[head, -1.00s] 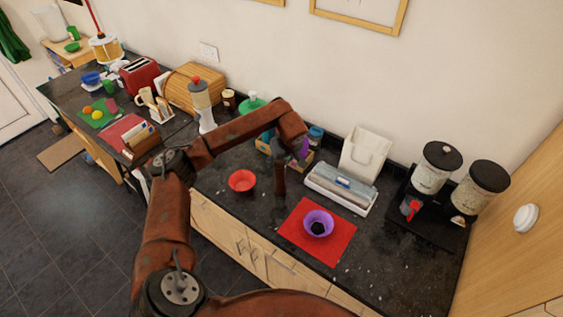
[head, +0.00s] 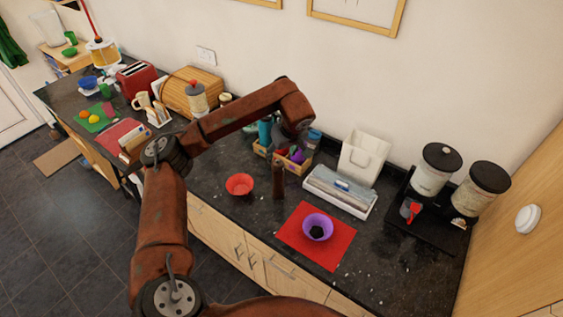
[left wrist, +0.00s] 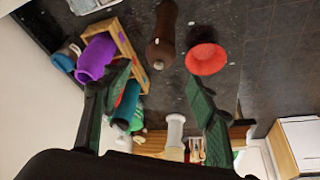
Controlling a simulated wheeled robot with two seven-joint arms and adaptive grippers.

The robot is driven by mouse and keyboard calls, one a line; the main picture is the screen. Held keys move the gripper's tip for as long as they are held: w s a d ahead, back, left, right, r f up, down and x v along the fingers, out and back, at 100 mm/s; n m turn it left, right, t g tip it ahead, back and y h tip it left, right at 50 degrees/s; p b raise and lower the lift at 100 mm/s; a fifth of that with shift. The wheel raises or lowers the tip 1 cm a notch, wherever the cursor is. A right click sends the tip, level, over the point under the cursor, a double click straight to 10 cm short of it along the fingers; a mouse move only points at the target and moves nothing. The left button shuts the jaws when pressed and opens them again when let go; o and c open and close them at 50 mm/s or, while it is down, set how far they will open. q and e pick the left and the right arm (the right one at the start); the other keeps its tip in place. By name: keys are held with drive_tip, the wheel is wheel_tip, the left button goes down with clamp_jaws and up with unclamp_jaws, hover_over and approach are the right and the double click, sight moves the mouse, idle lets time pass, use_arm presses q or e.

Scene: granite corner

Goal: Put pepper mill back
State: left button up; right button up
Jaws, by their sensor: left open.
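The dark brown pepper mill (head: 279,180) stands upright on the black counter, between the red bowl (head: 240,184) and the cling-film box. In the left wrist view the mill (left wrist: 162,38) lies beyond the fingertips, roughly in line with the gap between them. My left gripper (head: 297,148) is open and empty, behind and above the mill, in front of the wooden crate (head: 262,150). Its two dark green fingers are spread in the left wrist view (left wrist: 158,80), with nothing between them. The arm hides part of the crate. My right gripper is not in view.
The crate holds a purple item (left wrist: 95,58) and teal items close to my left fingers. A purple bowl (head: 318,227) sits on a red mat (head: 336,247). A long box (head: 339,192) stands right of the mill. Canisters (head: 436,168) stand at far right.

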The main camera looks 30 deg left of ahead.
use_arm(q)
drive_tip(key=shift+v, duration=1.3)
